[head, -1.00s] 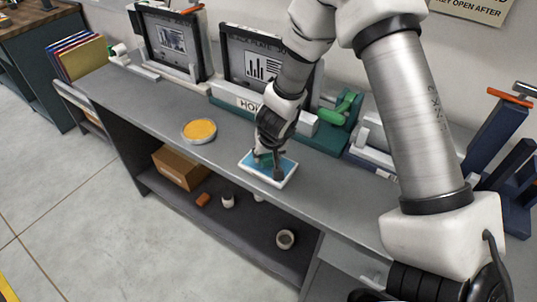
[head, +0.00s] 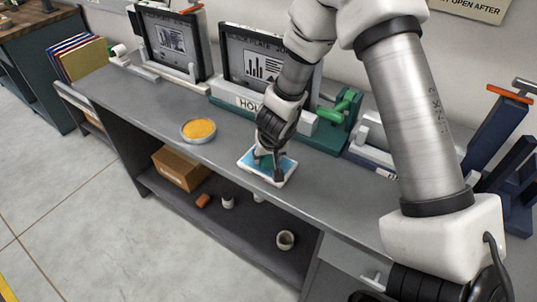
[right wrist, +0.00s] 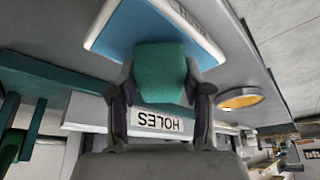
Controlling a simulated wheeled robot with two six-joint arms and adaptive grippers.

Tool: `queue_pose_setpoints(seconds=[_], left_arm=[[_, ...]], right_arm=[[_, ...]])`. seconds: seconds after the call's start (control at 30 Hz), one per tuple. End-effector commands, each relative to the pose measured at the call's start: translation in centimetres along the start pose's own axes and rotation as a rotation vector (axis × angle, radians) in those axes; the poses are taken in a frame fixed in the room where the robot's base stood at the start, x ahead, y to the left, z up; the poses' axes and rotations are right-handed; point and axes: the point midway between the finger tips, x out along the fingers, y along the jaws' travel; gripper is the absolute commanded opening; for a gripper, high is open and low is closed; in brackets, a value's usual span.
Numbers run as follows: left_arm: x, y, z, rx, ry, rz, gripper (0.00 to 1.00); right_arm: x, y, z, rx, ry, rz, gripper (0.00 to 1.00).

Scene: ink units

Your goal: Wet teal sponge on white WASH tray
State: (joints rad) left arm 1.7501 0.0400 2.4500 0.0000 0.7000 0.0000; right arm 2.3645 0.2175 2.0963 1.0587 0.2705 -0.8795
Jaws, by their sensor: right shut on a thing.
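The teal sponge (right wrist: 160,72) is between the fingers of my right gripper (right wrist: 160,92), which is shut on it. In the head view, my right gripper (head: 268,168) points down over the white tray (head: 288,164) with a blue inside, and mostly hides the sponge. The tray sits near the bench's front edge and also shows in the right wrist view (right wrist: 130,28), behind the sponge. The sponge is over or in the blue area; I cannot tell whether it touches. No WASH lettering is readable. My left gripper is out of view.
A round dish with orange-yellow contents (head: 199,129) stands left of the tray on the grey bench (head: 135,98). Framed plates (head: 245,50) and a green-handled stand (head: 340,110) line the back. A cardboard box (head: 180,168) and small cups sit on the lower shelf.

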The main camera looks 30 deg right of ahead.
Motion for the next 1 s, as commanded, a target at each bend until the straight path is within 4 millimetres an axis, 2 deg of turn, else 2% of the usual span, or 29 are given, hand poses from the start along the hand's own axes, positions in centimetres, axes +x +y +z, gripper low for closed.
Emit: queue_pose_setpoints(seconds=[1.0], left_arm=[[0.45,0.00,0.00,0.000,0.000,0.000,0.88]], right_arm=[[0.68,0.00,0.28,-0.002,0.000,0.000,0.21]])
